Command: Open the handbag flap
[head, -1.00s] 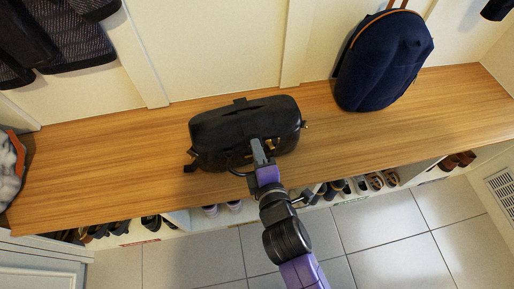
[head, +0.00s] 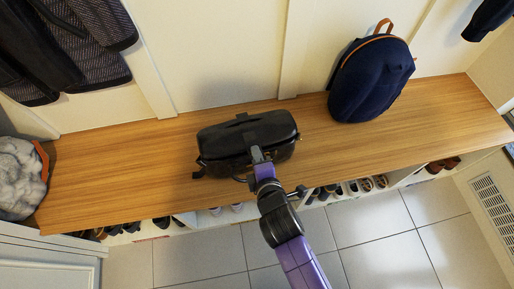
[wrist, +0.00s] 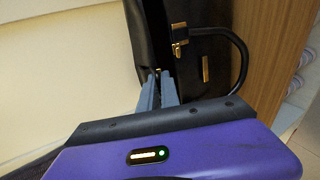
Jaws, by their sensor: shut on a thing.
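The black handbag (head: 225,140) stands on the wooden bench, with its top and front facing me in the head view. My gripper (head: 257,153) reaches it from the front. In the wrist view, the gripper's two grey fingers (wrist: 160,82) are close together, shut on the lower edge of the black flap (wrist: 148,35). A gold clasp (wrist: 180,40) and a curved black handle (wrist: 240,60) show on the bag's front beside the fingers. The exact bit of flap between the fingertips is mostly hidden. In the head view my gripper hides part of the bag's front.
A navy backpack (head: 370,80) stands at the right back against the wall. Grey fluffy item (head: 18,180) lies at the left end. Shoes (head: 370,184) fill cubbies below the bench edge.

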